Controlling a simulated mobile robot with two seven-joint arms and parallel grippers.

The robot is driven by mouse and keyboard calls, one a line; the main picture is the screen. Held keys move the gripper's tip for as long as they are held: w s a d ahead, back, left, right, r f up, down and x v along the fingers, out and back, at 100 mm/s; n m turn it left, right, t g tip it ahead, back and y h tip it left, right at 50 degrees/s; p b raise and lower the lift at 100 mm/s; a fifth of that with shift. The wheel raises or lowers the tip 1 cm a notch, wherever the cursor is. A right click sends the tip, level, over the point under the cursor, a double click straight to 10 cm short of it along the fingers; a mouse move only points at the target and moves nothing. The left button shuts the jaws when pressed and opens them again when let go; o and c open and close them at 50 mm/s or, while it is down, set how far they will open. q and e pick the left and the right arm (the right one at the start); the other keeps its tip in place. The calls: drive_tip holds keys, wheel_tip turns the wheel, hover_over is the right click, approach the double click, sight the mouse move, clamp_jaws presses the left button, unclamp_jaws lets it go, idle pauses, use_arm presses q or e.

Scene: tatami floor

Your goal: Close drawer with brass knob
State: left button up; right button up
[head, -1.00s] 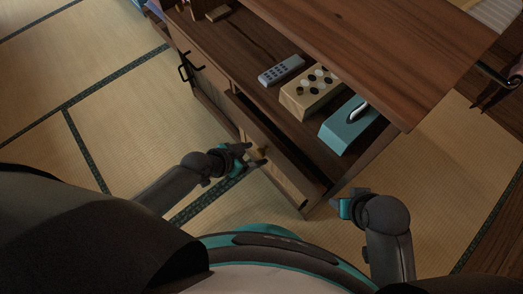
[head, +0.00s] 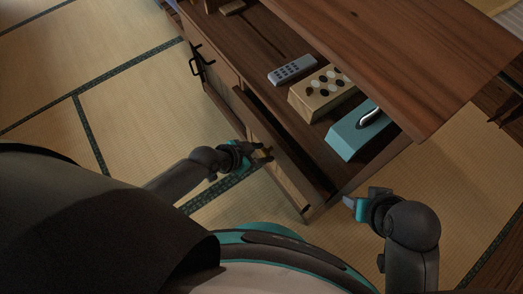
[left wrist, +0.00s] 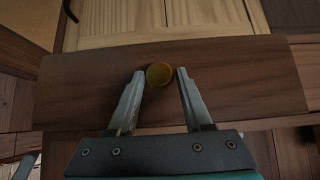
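The drawer (head: 286,176) juts out from the low wooden cabinet, with a dark gap showing behind its front. The left wrist view shows its brown front (left wrist: 235,78) with a round brass knob (left wrist: 159,74) in the middle. My left gripper (head: 266,154) is at the drawer front. In the left wrist view its open fingers (left wrist: 160,76) stand on either side of the knob, with a clear gap to the right finger and a narrow one to the left. My right gripper (head: 350,202) is near the cabinet's front right corner; its fingers are too small to read.
A grey remote (head: 292,70), a tan box with dark and pale round pieces (head: 322,93) and a teal tissue box (head: 357,130) lie on the cabinet shelf under the wooden top (head: 400,50). A black handle (head: 197,62) sticks out at left. Tatami floor (head: 130,120) is clear at left.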

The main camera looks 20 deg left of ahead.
use_arm(q)
clamp_jaws()
idle(1.0)
